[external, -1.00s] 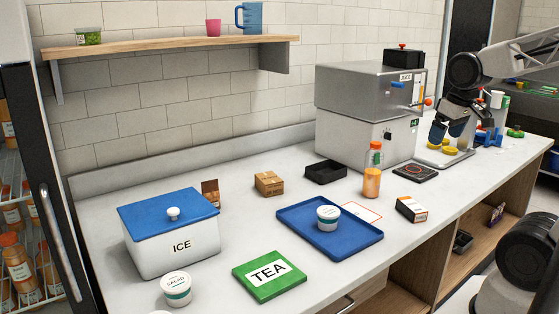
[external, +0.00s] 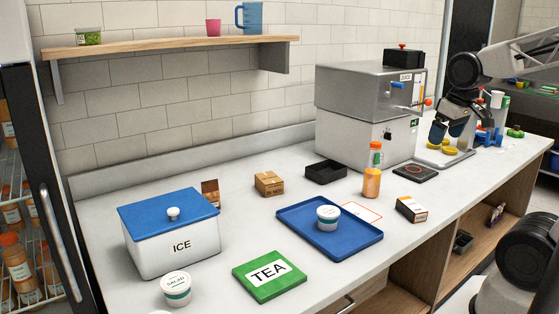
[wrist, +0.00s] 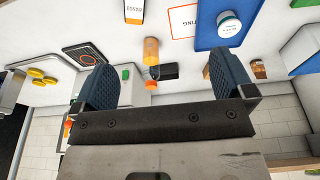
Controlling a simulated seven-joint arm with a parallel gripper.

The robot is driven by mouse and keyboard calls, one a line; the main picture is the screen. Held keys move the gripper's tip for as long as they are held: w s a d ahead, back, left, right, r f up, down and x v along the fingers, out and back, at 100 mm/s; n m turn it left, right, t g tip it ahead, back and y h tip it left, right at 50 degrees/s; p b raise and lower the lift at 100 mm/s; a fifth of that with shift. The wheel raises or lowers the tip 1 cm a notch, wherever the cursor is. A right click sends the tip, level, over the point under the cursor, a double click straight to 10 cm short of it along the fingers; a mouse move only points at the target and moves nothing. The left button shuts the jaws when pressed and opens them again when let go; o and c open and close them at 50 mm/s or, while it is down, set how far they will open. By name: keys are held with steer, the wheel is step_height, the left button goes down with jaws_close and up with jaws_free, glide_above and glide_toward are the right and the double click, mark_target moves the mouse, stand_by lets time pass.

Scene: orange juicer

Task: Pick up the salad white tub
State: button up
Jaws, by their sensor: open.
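The white tub labelled SALAD (external: 175,290), with a green band, stands upright on the counter at the front left. A second white tub (external: 328,217) with a green band stands on the blue tray (external: 365,240); its label is too small to read. That tub also shows in the wrist view (wrist: 229,24). My gripper (external: 449,130) is open and empty at the right, in front of the juicer and far from both tubs. In the wrist view its two blue fingers (wrist: 163,82) are spread wide apart.
An ICE bin (external: 172,248) stands behind the SALAD tub and a green TEA box (external: 268,287) lies to its right.

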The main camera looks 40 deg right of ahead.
steer(key=w+a+f+m+g+y, duration=0.1)
steer(key=w+a+f+m+y, duration=0.35)
steer(key=a, duration=0.75)
steer(key=w+a+f+m+g+y, duration=0.1)
steer(key=w+a+y, duration=0.1)
steer(key=w+a, duration=0.75)
steer(key=w+a+f+m+g+y, duration=0.1)
steer(key=w+a+f+m+y, duration=0.2)
steer(key=a, duration=1.2)
steer(key=m+t+y, duration=0.2)
steer(key=m+y, duration=0.2)
steer(key=m, duration=0.6)
glide_toward(181, 279)
steer(key=x, duration=0.2)
steer(key=shift+w+a+f, duration=0.1)
steer(key=shift+a, duration=0.25)
steer(key=shift+a+f+m, duration=0.1)
steer(key=shift+m, duration=0.15)
steer(key=shift+a+f, duration=0.2)
steer(key=shift+a, duration=0.2)
steer(key=shift+x, duration=0.85)
